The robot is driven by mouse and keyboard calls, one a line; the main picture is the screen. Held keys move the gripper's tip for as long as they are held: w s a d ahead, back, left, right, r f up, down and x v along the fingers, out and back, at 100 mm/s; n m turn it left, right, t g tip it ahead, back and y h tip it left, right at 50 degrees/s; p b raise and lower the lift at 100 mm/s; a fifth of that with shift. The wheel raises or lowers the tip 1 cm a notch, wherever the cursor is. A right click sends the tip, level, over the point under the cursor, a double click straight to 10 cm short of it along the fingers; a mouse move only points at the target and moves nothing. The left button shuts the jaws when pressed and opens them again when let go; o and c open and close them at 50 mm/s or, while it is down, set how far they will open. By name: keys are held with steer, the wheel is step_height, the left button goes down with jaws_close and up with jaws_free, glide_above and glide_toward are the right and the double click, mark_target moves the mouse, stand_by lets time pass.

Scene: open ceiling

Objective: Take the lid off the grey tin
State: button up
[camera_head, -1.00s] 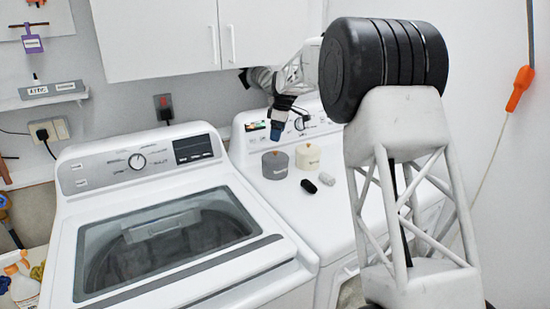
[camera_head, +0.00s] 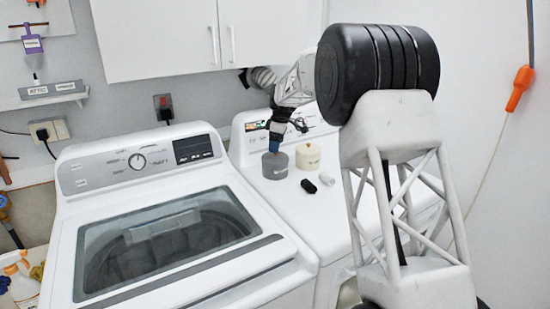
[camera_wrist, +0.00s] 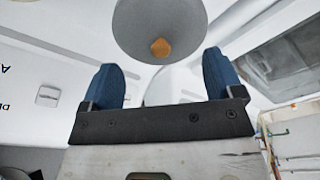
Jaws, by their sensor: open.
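The grey tin (camera_head: 275,169) stands upright on the white machine top at the right, with its round lid on. In the wrist view the round grey lid (camera_wrist: 155,22) shows at the top with a small orange-brown knob (camera_wrist: 160,47). My gripper (camera_head: 274,148) is just above the tin in the head view. In the wrist view my gripper (camera_wrist: 162,75) shows two blue fingers spread apart with nothing between them. The knob lies beyond the fingertips, roughly centred between them. The head view does not clearly show whether the fingers touch the lid.
A cream tin (camera_head: 308,158) stands right of the grey one. A black small object (camera_head: 309,186) and a white small object (camera_head: 326,179) lie in front. A washing machine (camera_head: 150,280) with a glass lid stands to the left. The machine top's front is clear.

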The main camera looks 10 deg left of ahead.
steer(key=shift+s+a+f, duration=0.1)
steer(key=shift+a+f, duration=0.1)
steer(key=shift+f, duration=1.45)
steer(key=shift+f, duration=0.2)
jaws_close()
